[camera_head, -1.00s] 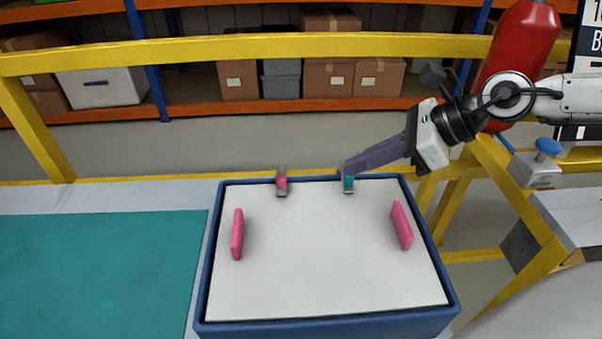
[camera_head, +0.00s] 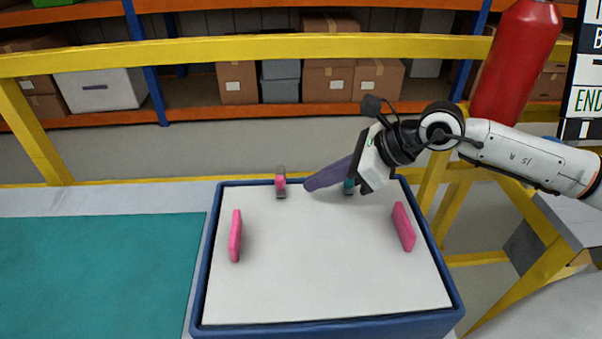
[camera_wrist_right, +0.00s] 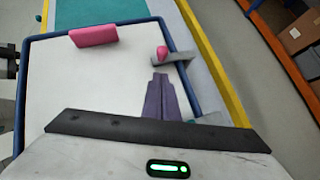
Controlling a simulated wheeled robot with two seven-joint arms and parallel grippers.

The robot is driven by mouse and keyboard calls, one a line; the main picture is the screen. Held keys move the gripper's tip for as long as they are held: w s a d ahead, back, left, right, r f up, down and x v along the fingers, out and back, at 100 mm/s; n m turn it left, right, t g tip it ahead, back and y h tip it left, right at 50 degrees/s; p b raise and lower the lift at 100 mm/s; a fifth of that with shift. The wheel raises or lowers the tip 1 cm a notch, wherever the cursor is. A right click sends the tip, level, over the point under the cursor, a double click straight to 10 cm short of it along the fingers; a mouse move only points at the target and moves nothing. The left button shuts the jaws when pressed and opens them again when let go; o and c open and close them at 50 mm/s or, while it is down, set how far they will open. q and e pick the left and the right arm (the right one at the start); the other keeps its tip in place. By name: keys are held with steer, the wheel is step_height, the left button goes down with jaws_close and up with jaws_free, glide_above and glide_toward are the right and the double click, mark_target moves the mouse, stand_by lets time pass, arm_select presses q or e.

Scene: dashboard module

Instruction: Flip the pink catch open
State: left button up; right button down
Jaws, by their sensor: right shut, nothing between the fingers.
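The pink catch (camera_head: 281,183) sits at the back edge of the white-topped blue box (camera_head: 330,305), left of the teal catch (camera_head: 349,187). The pink catch also shows in the right wrist view (camera_wrist_right: 162,53), just beyond my fingertips. My right gripper (camera_head: 308,186) is shut and empty, its purple fingers pointing left toward the pink catch with a small gap. In the right wrist view the shut fingers (camera_wrist_right: 160,80) point at the catch. My gripper partly hides the teal catch. My left gripper is not in view.
Two pink upright blocks, a left one (camera_head: 236,236) and a right one (camera_head: 403,226), stand on the white panel. The panel's middle is clear. A yellow rail (camera_head: 200,50) runs behind the box. A teal mat (camera_head: 90,280) lies to the left.

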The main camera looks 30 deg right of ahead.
mark_target(280, 176)
steer(key=shift+w+a+r, duration=0.2)
steer(key=shift+w+a, duration=0.55)
steer(key=shift+w, duration=0.05)
steer(key=shift+w+a+f+p, duration=0.1)
steer(key=shift+w+a+p, duration=0.3)
steer(key=shift+w+a, duration=0.15)
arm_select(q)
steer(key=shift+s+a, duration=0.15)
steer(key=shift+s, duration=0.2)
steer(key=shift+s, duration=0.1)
arm_select(e)
steer(key=shift+w, duration=0.15)
